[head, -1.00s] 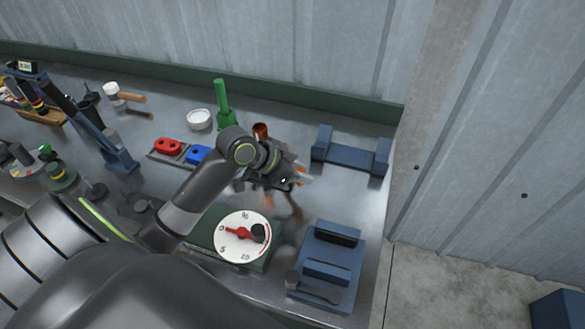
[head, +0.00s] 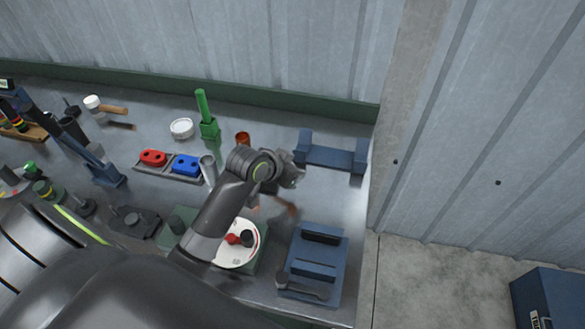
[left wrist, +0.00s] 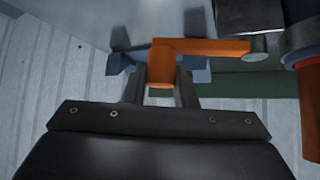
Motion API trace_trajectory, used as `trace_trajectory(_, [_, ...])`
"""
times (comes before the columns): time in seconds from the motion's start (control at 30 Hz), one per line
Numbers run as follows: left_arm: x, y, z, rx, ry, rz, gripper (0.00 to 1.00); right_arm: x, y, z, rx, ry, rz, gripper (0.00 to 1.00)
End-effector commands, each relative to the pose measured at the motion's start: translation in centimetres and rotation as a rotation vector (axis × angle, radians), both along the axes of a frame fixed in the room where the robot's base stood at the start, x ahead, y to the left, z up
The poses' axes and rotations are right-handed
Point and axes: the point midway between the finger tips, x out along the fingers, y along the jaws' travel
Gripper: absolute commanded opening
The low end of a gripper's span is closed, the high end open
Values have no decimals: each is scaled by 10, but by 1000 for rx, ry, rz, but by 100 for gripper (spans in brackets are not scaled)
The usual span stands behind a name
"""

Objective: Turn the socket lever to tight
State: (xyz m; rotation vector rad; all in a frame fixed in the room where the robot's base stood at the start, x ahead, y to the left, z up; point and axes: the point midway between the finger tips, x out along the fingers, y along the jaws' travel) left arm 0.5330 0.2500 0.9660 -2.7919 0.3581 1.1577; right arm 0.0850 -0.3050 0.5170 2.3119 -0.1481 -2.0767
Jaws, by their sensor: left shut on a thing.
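An orange lever (left wrist: 207,47) shows in the left wrist view, with a short grip end bent toward the camera and an arm reaching right to a grey round pivot (left wrist: 259,43). My left gripper (left wrist: 160,86) is shut on the grip end, one finger on each side. In the head view my left gripper (head: 292,178) is above the bench, left of the blue cradle; its wrist hides most of the lever and its socket. Tight or loose markings cannot be made out. My right gripper is not in view.
A white dial (head: 248,256) with a red knob lies partly under my left forearm. A blue block fixture (head: 316,262) stands right of it, a blue cradle (head: 332,156) behind. An orange-brown cup (head: 243,138) and green post (head: 206,115) stand beyond my wrist.

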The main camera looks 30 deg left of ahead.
Motion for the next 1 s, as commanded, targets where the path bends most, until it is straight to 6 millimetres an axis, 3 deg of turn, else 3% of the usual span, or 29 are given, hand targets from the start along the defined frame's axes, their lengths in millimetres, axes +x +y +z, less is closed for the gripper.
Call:
trace_trajectory(0.17, [1, 0, 1, -1, -3, 0, 0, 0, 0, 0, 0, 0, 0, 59])
trace_trajectory(0.2, [1, 0, 1, -1, -3, 0, 30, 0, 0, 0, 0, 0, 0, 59])
trace_trajectory(0.33, [1, 0, 1, -1, -3, 0, 47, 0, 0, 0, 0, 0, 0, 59])
trace_trajectory(0.73, [-3, 1, 5, 0, -4, -1, 47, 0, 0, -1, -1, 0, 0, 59])
trace_trajectory(1.0, [-31, 9, 34, 3, -6, -1, 47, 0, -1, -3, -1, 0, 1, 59])
